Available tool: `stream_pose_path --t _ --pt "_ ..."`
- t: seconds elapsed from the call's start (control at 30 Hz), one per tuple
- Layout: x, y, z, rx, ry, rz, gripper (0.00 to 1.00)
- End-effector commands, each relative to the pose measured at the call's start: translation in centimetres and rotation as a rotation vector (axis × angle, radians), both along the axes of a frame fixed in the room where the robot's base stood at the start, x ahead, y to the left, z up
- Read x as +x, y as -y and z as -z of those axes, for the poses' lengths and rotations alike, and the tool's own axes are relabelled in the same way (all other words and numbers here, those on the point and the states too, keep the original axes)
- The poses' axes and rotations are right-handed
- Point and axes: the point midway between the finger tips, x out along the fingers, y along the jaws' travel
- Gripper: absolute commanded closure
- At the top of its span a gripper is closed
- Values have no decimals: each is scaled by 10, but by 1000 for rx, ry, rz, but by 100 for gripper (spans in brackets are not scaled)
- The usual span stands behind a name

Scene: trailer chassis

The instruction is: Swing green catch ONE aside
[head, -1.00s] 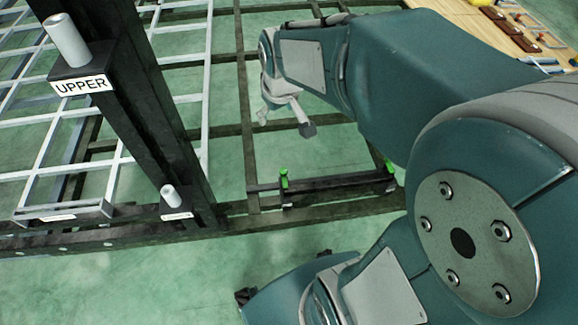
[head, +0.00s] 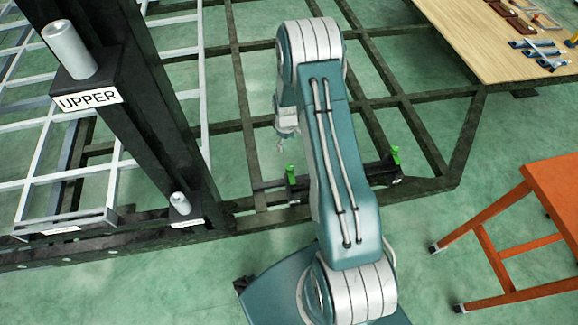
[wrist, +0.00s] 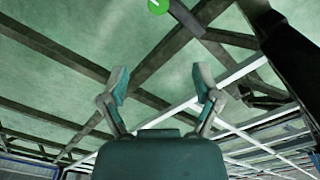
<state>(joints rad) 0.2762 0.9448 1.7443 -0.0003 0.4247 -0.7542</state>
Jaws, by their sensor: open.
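Two small green catches stand on a dark bar along the near side of the chassis frame in the head view. One catch (head: 290,173) is left of my arm and the other catch (head: 395,155) is right of it. No number is readable on either there. A green round piece with a white mark (wrist: 158,5) is cut off at the top of the wrist view; its mark is unclear. My gripper (wrist: 160,88) is open and empty, its two fingers spread. In the head view my gripper (head: 284,138) hangs above and behind the left catch, apart from it.
A black post with an UPPER label (head: 90,101) and silver pin stands at left, with a smaller pin (head: 181,203) lower down. A wooden bench (head: 470,45) holds tools at upper right. An orange stool (head: 555,190) stands at right. The frame's openings show green floor.

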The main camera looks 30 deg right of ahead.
Motion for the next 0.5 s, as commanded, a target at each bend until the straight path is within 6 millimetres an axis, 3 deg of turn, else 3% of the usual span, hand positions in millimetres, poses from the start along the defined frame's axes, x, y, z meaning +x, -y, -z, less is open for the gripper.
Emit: stream_pose_path --t 0.03,0.1,0.37,0.5 --pt "-3 3 17 3 -13 -8 18" --pt "-6 5 31 6 -20 -17 18" --pt "-9 7 56 8 -29 -28 18" --pt "-9 7 79 8 -29 -28 18"
